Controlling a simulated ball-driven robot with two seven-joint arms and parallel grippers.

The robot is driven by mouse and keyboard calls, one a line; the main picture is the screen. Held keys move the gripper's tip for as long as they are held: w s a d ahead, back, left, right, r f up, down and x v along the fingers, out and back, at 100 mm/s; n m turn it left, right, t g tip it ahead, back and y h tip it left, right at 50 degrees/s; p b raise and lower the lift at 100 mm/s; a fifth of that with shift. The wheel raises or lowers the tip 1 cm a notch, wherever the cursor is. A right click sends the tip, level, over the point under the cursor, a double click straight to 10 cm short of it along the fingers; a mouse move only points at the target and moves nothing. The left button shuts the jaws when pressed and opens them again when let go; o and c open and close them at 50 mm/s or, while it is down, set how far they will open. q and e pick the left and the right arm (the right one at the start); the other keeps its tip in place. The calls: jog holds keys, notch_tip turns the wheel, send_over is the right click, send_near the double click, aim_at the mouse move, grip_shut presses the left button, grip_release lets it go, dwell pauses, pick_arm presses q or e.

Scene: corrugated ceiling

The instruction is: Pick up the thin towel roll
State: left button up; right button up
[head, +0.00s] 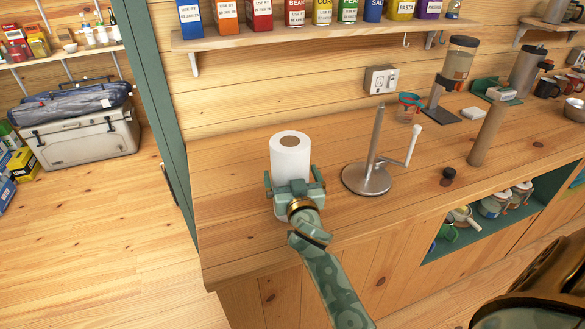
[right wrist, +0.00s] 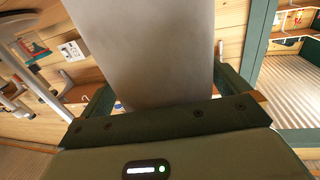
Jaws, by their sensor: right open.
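The white towel roll (head: 291,155) stands upright on the wooden counter, its brown core showing on top. My right gripper (head: 294,179) is open around its lower part, with one finger on each side. In the right wrist view the roll (right wrist: 150,50) fills the space between the fingers (right wrist: 160,95); I cannot tell whether they touch it. A slim brown tube (head: 487,135) stands upright farther right on the counter. My left gripper is not in view.
A metal holder (head: 367,178) with an upright rod and a side arm stands right of the roll. A shelf (head: 330,30) of boxes and cans hangs above.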

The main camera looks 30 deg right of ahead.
jog(key=shift+w+a, duration=0.2)
jog(key=shift+s+a+r, duration=0.1)
jog(key=shift+s+r, duration=0.1)
jog(key=shift+s, duration=0.1)
jog(key=c, duration=1)
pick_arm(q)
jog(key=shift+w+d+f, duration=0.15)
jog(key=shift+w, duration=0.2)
